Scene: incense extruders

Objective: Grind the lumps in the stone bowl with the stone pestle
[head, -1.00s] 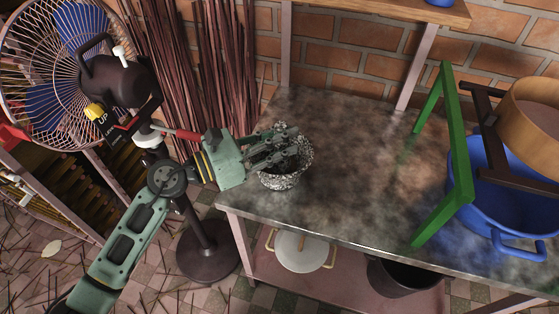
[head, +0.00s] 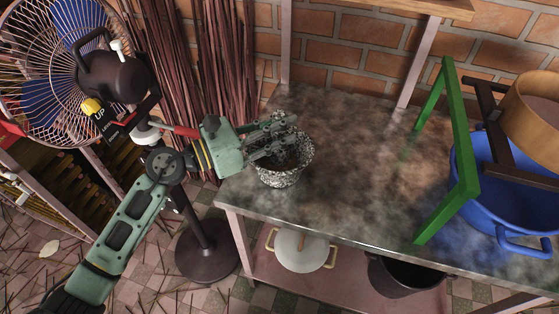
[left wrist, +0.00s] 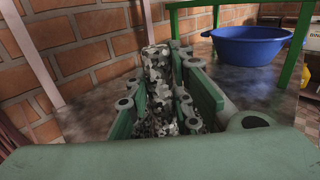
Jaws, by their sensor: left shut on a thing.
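The stone bowl (head: 283,178) is black-and-white speckled and stands upright near the left end of the worktable. My left gripper (head: 277,141) reaches in from the left over the bowl's far side. It is shut on the speckled stone pestle (left wrist: 158,72), which stands between the fingers in the left wrist view. In the head view the fingers hide most of the pestle. The bowl's dark inside shows partly, but lumps cannot be made out. I cannot tell whether the pestle's lower end touches the bowl. My right gripper is not in view.
The worktable (head: 350,180) is clear right of the bowl. A green frame (head: 462,150) and a blue basin (head: 510,205) stand at its right. A fan (head: 50,65) is on the left, and bundled sticks (head: 210,60) stand behind. A lidded pot (head: 300,252) sits below.

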